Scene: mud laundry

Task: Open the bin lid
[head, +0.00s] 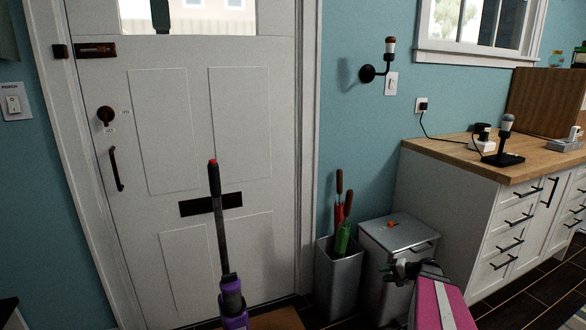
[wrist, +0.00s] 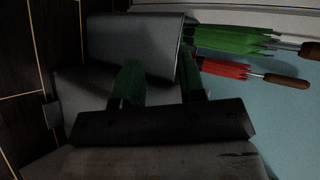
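The bin (head: 388,290) is a grey metallic box to the right of the door, its flat lid (head: 405,233) down. A dark handle (head: 421,247) shows at the front edge below the lid. My gripper (head: 401,268) is in front of the bin's front face, a little below and left of the handle in the picture. In the wrist view, its two green-tipped fingers (wrist: 160,82) stand apart with nothing between them. The bin (wrist: 75,88) shows dimly behind them, partly hidden by the gripper. I cannot tell whether the fingers touch it.
A grey stand (head: 338,280) with red and green umbrellas (head: 342,237) stands just left of the bin. A small orange object (head: 390,224) lies on the lid. A white cabinet with wooden countertop (head: 450,150) is close on the right. A purple vacuum (head: 232,300) stands before the door.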

